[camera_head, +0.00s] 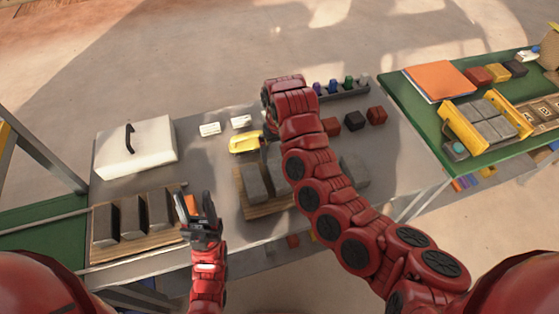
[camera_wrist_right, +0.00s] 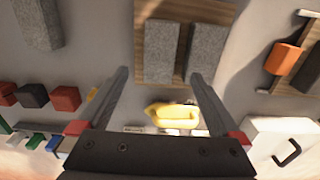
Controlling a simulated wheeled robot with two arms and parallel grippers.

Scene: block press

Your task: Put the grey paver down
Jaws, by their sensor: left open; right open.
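Two grey pavers lie side by side on a wooden board (camera_head: 262,208); the left one (camera_head: 254,182) shows clearly, and my right arm partly covers the other. In the right wrist view both pavers, one left (camera_wrist_right: 161,50) and one right (camera_wrist_right: 206,52), lie on the board, beyond my right gripper (camera_wrist_right: 158,75). It is open with nothing between its fingers. Another grey paver (camera_head: 355,170) lies on the table right of my right arm; it also shows in the wrist view (camera_wrist_right: 38,22). My left gripper (camera_head: 200,208) is open and empty beside the left board.
The left board (camera_head: 112,252) carries three grey pavers and an orange block (camera_head: 190,203). A white lidded box (camera_head: 135,148) stands behind it. A yellow object (camera_head: 245,143), dark and red blocks (camera_head: 355,121) and a rack lie further back. A green table (camera_head: 410,105) stands right.

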